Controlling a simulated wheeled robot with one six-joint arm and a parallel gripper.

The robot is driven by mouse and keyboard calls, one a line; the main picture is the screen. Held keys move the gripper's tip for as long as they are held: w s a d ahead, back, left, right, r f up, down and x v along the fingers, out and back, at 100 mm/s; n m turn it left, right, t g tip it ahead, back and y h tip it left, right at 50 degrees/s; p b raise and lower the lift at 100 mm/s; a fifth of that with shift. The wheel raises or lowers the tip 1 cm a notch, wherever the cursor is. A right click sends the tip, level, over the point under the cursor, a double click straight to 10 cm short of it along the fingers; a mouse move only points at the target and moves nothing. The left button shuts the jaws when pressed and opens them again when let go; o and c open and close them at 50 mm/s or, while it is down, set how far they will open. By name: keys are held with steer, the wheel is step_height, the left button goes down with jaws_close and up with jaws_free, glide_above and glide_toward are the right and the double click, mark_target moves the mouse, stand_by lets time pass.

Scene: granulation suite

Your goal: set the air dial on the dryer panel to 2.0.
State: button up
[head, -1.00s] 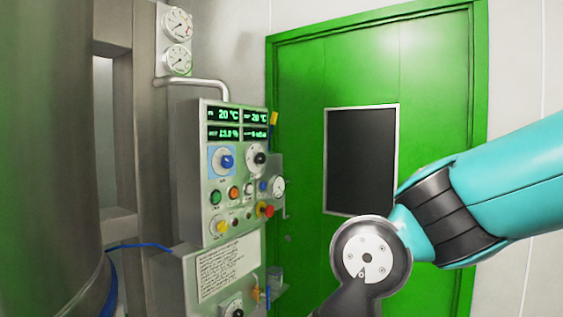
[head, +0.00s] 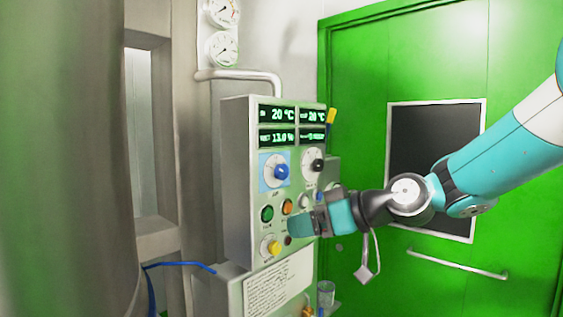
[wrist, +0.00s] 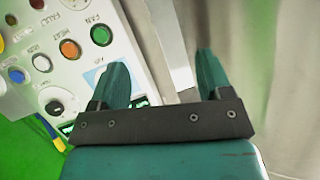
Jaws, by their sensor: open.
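The air dial (head: 280,172) is a blue knob on a white scale plate with a light-blue square backing, at the upper left of the dryer panel (head: 237,190). Its scale is too small to read. In the wrist view, part of the light-blue backing (wrist: 92,76) shows beside the left finger, which hides the knob. My gripper (head: 298,224) is open and empty, in front of the panel's right side and lower than the air dial. In the wrist view my gripper's two teal fingers (wrist: 162,65) stand apart with nothing between them.
A black-knobbed dial (head: 317,163) sits right of the air dial. Below are a green button (head: 267,214), an orange button (head: 288,207) and a yellow knob (head: 272,247). Green displays (head: 277,126) are above. A green door (head: 360,60) stands behind, a large steel vessel (head: 70,150) at left.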

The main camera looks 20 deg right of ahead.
mark_target(284, 172)
steer(key=w+d+r+m+t+p, duration=0.1)
steer(key=w+d+r+t, duration=0.5)
steer(key=w+d, duration=0.3)
steer(key=p+x, duration=0.2)
steer(key=x, duration=0.2)
steer(key=p+x, duration=0.3)
steer(key=x, duration=0.2)
steer(key=p+x, duration=0.3)
steer(key=x, duration=0.2)
steer(key=shift+w+d+f, duration=0.1)
steer(key=shift+f, duration=0.25)
steer(key=shift+w+a+f+h+p, duration=0.1)
steer(key=shift+w+a+h+p, duration=0.25)
steer(key=shift+w, duration=0.1)
steer(key=shift+d, duration=0.1)
steer(key=c, duration=0.9)
